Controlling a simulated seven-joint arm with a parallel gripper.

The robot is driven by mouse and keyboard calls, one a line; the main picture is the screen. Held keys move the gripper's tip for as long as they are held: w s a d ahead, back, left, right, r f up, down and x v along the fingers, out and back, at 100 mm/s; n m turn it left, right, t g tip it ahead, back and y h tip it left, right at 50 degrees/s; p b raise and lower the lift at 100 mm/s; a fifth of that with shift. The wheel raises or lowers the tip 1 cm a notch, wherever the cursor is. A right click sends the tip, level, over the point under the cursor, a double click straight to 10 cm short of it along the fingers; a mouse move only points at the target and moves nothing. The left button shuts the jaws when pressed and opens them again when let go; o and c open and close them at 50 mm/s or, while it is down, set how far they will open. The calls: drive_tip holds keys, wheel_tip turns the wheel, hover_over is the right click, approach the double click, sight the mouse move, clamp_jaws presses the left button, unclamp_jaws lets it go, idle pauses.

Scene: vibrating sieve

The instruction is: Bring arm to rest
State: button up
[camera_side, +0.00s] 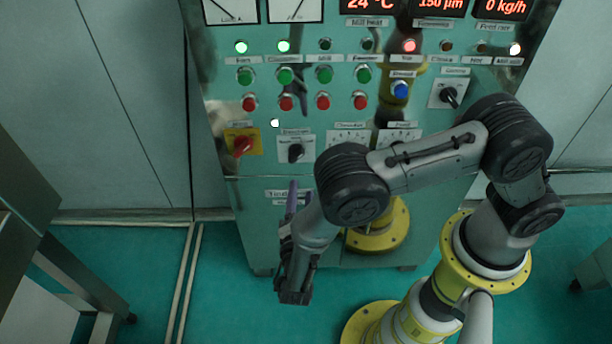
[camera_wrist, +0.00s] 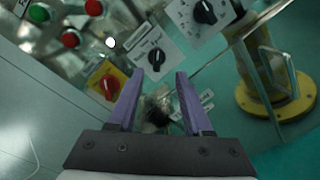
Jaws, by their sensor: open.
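My gripper shows in the side view (camera_side: 292,195) in front of the lower part of the control cabinet, left of the cabinet's middle. Its purple fingers point up toward the panel. In the wrist view the two purple fingers of my gripper (camera_wrist: 155,92) stand well apart with nothing held between them. The gripper is open. Its fingertips appear below the red switch on a yellow plate (camera_side: 243,144) and the black rotary switch (camera_side: 296,152). I cannot tell the exact gap between the fingertips and the panel.
The green control cabinet (camera_side: 240,215) carries green buttons, red buttons, a blue button (camera_side: 400,90), lamps and rotary switches. A metal table (camera_side: 60,265) stands at the left.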

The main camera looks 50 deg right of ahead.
drive_tip(key=s+d+r+m+g+y, duration=0.2)
drive_tip(key=s+d+r+m+g, duration=0.1)
drive_tip(key=d+r+m+g, duration=0.4)
drive_tip(key=s+d+r+m+g+y, duration=0.25)
drive_tip(key=d+r+g, duration=0.2)
drive_tip(key=r, duration=0.55)
drive_tip(key=s+r+m+t+y, duration=0.5)
drive_tip(key=s+r+m+y, duration=0.2)
drive_tip(key=s, duration=0.8)
wheel_tip(320, 180, up, 3)
drive_tip(key=shift+d+f+y, duration=0.1)
drive_tip(key=shift+d+y, duration=0.15)
drive_tip(key=shift+y, duration=0.6)
drive_tip(key=shift+t, duration=0.25)
